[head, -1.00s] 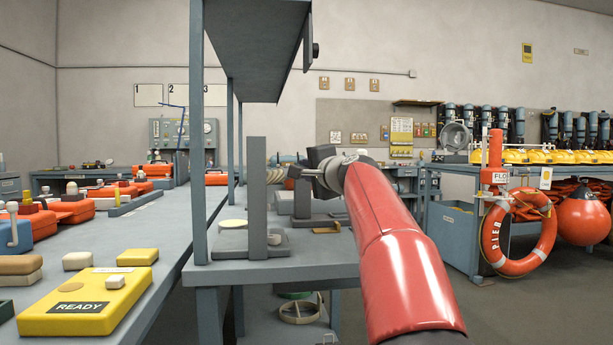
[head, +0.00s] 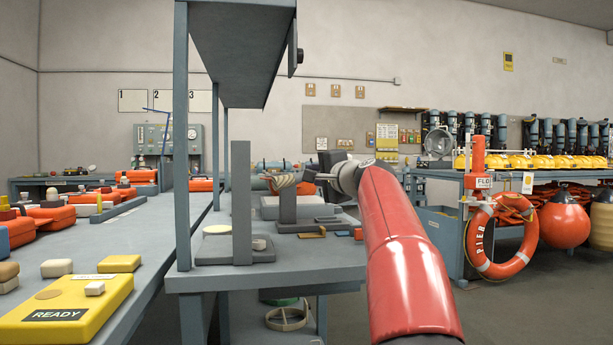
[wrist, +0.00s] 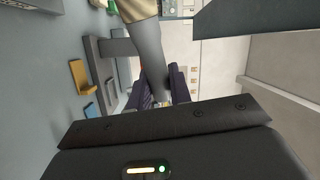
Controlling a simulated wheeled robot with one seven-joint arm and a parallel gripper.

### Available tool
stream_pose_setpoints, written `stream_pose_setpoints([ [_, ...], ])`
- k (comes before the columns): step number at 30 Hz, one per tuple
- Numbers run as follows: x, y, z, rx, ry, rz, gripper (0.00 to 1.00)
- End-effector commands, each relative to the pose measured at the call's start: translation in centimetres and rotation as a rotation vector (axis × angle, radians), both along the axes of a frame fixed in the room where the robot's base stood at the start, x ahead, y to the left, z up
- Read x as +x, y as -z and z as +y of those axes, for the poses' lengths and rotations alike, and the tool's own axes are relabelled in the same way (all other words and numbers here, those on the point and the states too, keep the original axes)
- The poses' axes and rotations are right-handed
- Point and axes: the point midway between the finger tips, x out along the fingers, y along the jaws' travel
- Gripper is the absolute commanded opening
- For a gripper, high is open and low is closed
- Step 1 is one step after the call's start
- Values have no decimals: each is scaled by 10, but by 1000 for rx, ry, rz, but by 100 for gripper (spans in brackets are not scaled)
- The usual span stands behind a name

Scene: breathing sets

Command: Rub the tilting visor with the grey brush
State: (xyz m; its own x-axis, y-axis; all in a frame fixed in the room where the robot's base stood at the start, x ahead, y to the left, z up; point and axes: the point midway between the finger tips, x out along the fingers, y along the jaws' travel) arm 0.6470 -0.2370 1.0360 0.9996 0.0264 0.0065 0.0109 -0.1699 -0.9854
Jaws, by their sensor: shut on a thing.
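My gripper (wrist: 160,92) shows in the wrist view with its two dark fingers closed on the grey handle of the brush (wrist: 149,45). The brush's tan head is at the top edge of that view, partly cut off. In the head view my gripper (head: 318,178) is small and partly hidden by my red arm, above the grey workbench. A tan fan-like shape just left of it appears to be the brush head (head: 283,181). I cannot pick out the tilting visor with certainty in either view.
An upright grey plate (head: 241,200) on a base stands left of my gripper. A shelf (head: 240,45) hangs above, held by a grey post (head: 182,140). A dark stand (head: 288,208) and low flat pieces (head: 312,234) are on the bench below.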

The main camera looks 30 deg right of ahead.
Motion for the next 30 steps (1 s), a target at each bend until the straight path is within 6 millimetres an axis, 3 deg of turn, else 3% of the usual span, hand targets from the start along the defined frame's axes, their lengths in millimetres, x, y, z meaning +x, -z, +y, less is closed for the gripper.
stream_pose_setpoints([
  [11, -1, 0, -3, 0, 0, -1, 0],
  [22, -9, -1, -29, -1, 1, 0, 0],
  [30, -9, -1, -31, -1, 0, -1, 0],
])
